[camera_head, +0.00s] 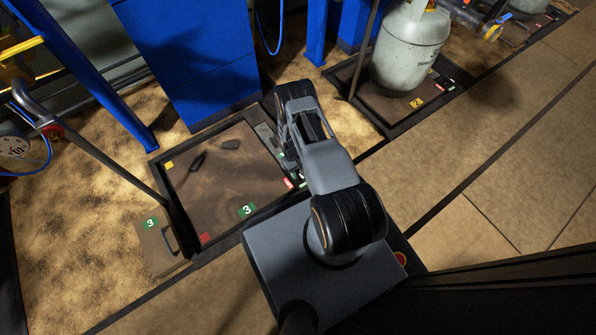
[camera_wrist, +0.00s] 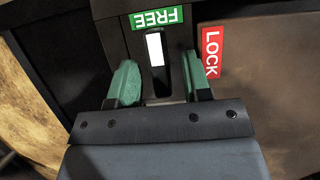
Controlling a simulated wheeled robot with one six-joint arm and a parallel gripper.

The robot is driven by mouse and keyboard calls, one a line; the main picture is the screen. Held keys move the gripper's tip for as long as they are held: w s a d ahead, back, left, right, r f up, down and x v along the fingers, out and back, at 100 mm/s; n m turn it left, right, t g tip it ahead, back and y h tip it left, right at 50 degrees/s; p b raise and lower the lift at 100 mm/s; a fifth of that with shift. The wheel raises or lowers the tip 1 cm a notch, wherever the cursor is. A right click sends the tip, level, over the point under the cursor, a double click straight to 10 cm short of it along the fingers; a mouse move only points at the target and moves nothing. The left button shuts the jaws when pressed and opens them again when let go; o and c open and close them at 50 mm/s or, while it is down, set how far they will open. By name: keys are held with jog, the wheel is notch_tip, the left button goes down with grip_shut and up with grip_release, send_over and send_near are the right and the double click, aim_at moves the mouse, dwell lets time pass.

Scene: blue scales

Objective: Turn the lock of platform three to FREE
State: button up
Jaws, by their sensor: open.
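The lock lever (camera_wrist: 156,50) is a dark bar with a white stripe. In the wrist view it points at the green FREE label (camera_wrist: 156,17), its striped end just short of it. The red LOCK label (camera_wrist: 211,52) lies off to the right. My gripper (camera_wrist: 160,72) is open, with one green finger on each side of the lever and visible gaps to it. In the head view my gripper is over the right edge of platform three (camera_head: 215,205), and my arm hides most of the lock. A green number 3 marker (camera_head: 247,210) is on the platform.
A white gas cylinder (camera_head: 410,48) stands on another platform at the upper right. Open floor (camera_head: 520,170) lies to the right.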

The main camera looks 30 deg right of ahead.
jog(key=p+v, duration=0.5)
jog(key=v, duration=0.8)
jog(key=shift+r, duration=0.45)
